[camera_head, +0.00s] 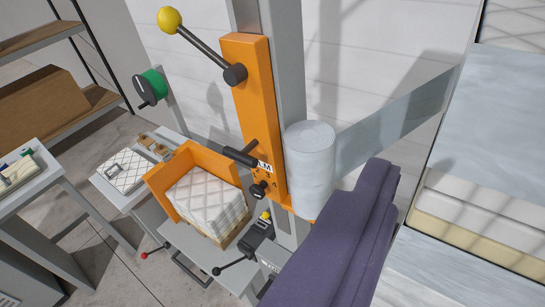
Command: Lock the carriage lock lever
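An orange upright carriage plate (262,110) is fixed on a grey post (287,60). A lever with a yellow ball knob (170,19) pivots at the plate's upper part, its dark rod pointing up and left. Lower on the plate are a short black handle (241,157), a small label partly reading "LM" (265,167) and a black knob (262,189). A dark block with a black-tipped lever (231,266) sits near the post's foot. I cannot tell which of these is the carriage lock lever, or whether it is locked. My gripper is not in view.
A pale roll (311,165) and a grey strip stand right of the plate. A purple padded bolster (335,240) fills the lower middle. A green-rimmed wheel (150,87), a red-tipped lever (155,250) and shelves (50,36) are at left.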

